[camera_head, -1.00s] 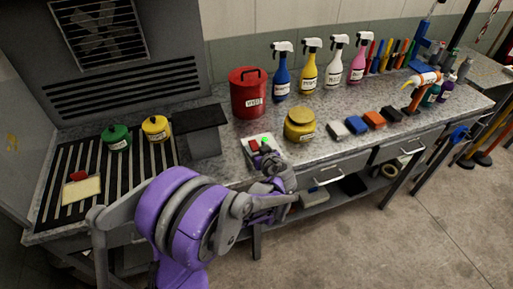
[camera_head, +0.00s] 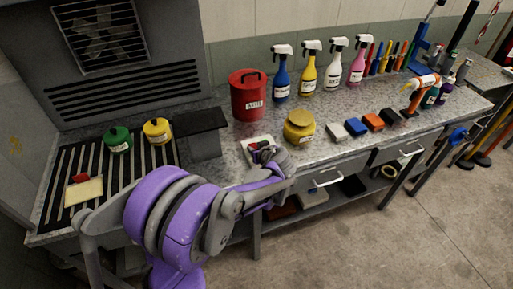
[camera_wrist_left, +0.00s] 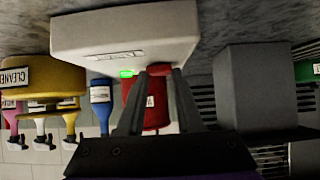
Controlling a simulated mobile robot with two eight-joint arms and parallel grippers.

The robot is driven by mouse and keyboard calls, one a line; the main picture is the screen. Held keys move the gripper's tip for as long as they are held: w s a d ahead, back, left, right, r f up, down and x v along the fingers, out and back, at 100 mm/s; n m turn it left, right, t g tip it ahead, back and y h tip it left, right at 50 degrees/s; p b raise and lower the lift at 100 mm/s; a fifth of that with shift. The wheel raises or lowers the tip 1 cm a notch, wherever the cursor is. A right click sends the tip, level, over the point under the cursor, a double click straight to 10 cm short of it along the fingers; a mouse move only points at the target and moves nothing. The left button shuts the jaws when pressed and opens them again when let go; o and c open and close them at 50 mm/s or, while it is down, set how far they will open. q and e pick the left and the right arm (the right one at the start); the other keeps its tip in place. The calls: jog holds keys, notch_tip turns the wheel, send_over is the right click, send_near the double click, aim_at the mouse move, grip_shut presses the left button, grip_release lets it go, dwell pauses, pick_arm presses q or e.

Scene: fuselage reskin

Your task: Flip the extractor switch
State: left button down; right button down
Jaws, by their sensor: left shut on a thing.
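The extractor switch box (camera_head: 251,140) is a small white box on the front part of the bench, with a label too small to read. My left gripper (camera_head: 265,152) is at the box and hides much of its top in the head view. In the left wrist view, which looks upside down, the white box (camera_wrist_left: 95,40) shows a lit green part (camera_wrist_left: 127,74) and a red switch (camera_wrist_left: 158,68). The red switch sits between the fingertips of my left gripper (camera_wrist_left: 157,78), which is shut on it. My right gripper is not in view.
A red waste can (camera_head: 248,95) stands behind the box and a yellow cleaner tub (camera_head: 299,127) to its right. A dark grey block (camera_head: 203,143) is to its left. The extractor fan grille (camera_head: 100,35) is at the upper left. Spray bottles (camera_head: 308,75) line the back.

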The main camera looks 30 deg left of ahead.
pick_arm(q)
jog(key=shift+a+r+g+h, duration=0.15)
jog(key=shift+g+h, duration=0.15)
jog(key=shift+h, duration=0.2)
jog(key=c, duration=0.6)
grip_release()
jog(key=shift+o, duration=0.2)
jog(key=v, duration=1)
jog(key=shift+d+r+p, duration=0.2)
jog(key=shift+d+p, duration=0.1)
jog(key=shift+d, duration=0.05)
jog(key=shift+s, duration=0.25)
